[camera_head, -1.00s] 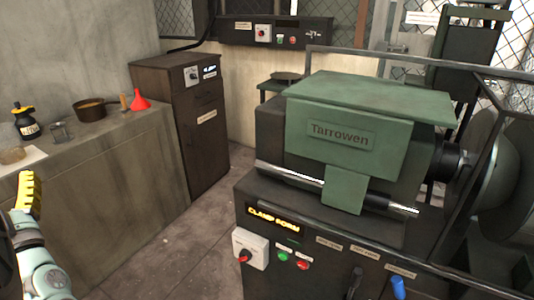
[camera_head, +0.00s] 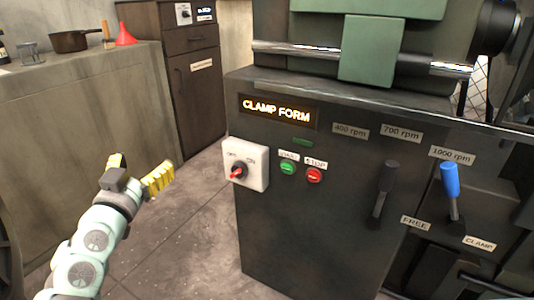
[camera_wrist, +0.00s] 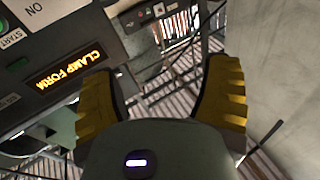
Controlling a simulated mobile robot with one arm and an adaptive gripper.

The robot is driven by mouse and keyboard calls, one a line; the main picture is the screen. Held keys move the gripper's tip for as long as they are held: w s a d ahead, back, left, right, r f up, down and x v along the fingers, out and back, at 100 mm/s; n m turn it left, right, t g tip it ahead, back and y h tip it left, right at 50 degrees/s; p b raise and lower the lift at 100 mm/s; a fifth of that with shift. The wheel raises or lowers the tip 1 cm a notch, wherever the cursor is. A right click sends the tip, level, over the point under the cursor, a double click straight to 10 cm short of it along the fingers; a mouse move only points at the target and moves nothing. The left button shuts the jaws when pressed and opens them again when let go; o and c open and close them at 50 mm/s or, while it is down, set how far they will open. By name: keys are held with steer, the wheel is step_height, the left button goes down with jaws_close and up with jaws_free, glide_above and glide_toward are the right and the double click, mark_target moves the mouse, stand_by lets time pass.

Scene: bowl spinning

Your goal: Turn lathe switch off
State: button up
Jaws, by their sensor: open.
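The lathe switch (camera_head: 238,171) is a rotary knob with a red-tipped pointer on a white box, on the left of the dark lathe front. Its pointer is aimed down and left; small labels above it are partly legible, with ON at the right. My gripper (camera_head: 140,172) has yellow fingers and is open and empty, left of the switch and apart from it. In the wrist view my gripper (camera_wrist: 165,95) shows its two fingers wide apart with nothing between them. A corner of the white switch box (camera_wrist: 35,14) shows there at upper left; its knob is out of view.
A lit CLAMP FORM display (camera_head: 277,110) is above green (camera_head: 287,168) and red (camera_head: 314,175) buttons beside the switch. A black lever (camera_head: 385,190) and blue-handled lever (camera_head: 450,182) stick out at right. A counter (camera_head: 80,120) stands left; the floor between is clear.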

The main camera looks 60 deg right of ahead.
mark_target(234, 176)
steer(key=s+d+f+m+g+h+b, duration=0.1)
steer(key=s+d+f+m+g+b, duration=0.4)
steer(key=s+f+g+b, duration=0.5)
steer(key=w+d+t, duration=0.1)
steer(key=d, duration=0.4)
steer(key=w+d+f+t+p, duration=0.1)
steer(key=d, duration=0.4)
steer(key=w+d+t+p, duration=0.1)
steer(key=d, duration=0.4)
steer(key=shift+w+d+f, duration=0.15)
steer(key=shift+w+f, duration=0.2)
steer(key=shift+c, duration=0.3)
steer(key=shift+w, duration=0.1)
steer(key=c, duration=1.1)
steer(key=shift+c, duration=0.3)
